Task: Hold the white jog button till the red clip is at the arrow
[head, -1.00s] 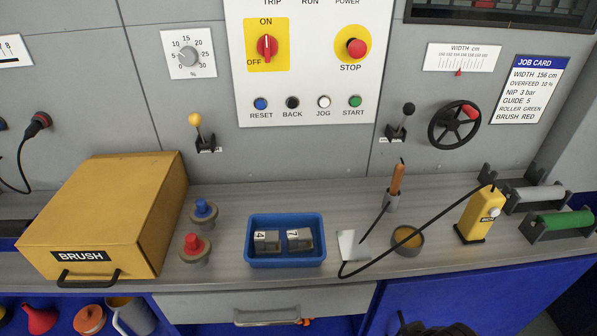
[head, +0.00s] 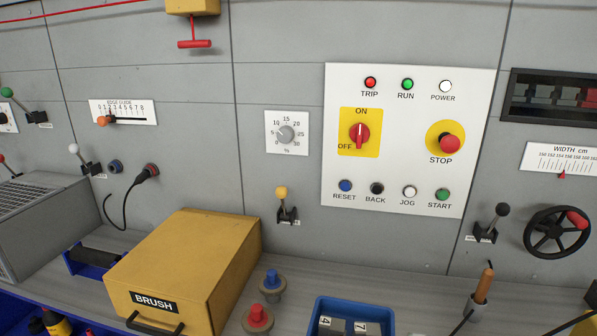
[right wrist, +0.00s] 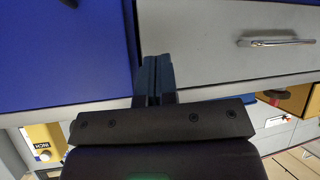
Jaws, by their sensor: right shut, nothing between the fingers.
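The white jog button (head: 410,191) is on the white control panel (head: 480,90) in the head view, between the black BACK button (head: 377,188) and the green START button (head: 442,194). Nothing touches it. I cannot make out the red clip or its arrow in either view. My right gripper (right wrist: 153,80) shows in the right wrist view, shut and empty, in front of the blue and light grey fronts below the worktop. Neither gripper shows in the head view.
A yellow BRUSH box (head: 190,262), red and blue knobbed parts and a blue tray (head: 318,309) stand on the worktop below the panel. A yellow-knobbed lever (head: 282,194), a black-knobbed lever (head: 502,211) and a handwheel (head: 545,235) stick out from the wall.

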